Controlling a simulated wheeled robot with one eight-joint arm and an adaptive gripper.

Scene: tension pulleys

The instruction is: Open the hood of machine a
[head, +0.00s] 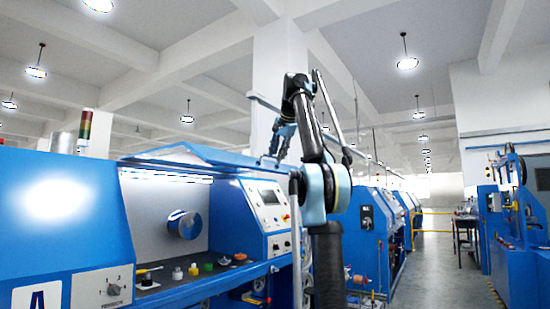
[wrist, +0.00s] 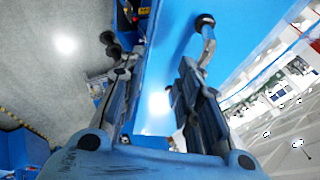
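Machine a (head: 85,245) is the blue machine at the left of the head view, with an "A" label on its lower front. Its blue hood (head: 190,156) stands above the lit work bay, whose inside shows. My gripper (head: 272,155) is at the right end of the hood, close to its edge. In the wrist view my gripper (wrist: 155,68) has its two fingers well apart in front of a blue surface. A metal handle with a black end (wrist: 205,38) is by the right finger, which hides part of it. I cannot tell whether they touch.
A control panel (head: 268,208) stands right of the bay. Small coloured parts and a round spool (head: 185,224) are inside it. More blue machines (head: 365,235) stand behind to the right. The grey aisle floor (head: 445,265) is clear.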

